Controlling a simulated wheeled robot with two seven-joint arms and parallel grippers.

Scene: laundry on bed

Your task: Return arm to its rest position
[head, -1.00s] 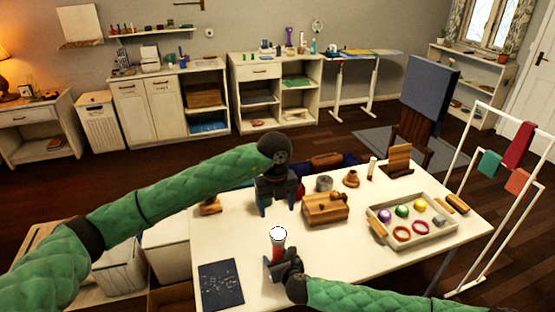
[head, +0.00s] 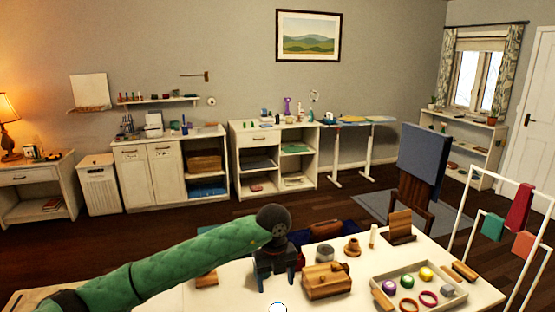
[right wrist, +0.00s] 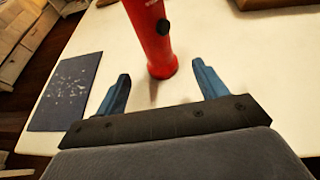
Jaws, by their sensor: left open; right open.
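My left gripper (head: 274,280) points down above the white table (head: 220,290), its blue fingers apart with nothing seen between them. A wooden box (head: 326,281) stands just right of it. My right gripper (right wrist: 160,90) is open in the right wrist view, its two blue fingers spread over the table. A red cylinder with a black button (right wrist: 150,38) stands on the table beyond and between these fingertips, apparently untouched. Its white round top (head: 278,307) shows at the bottom edge of the head view. The right arm is out of the head view.
A tray (head: 455,297) with coloured balls and rings lies at the table's right. A grey cylinder (head: 324,252) and wooden pieces stand along the back. A dark speckled sheet (right wrist: 66,92) lies at left in the right wrist view. A white rack (head: 461,222) stands right of the table.

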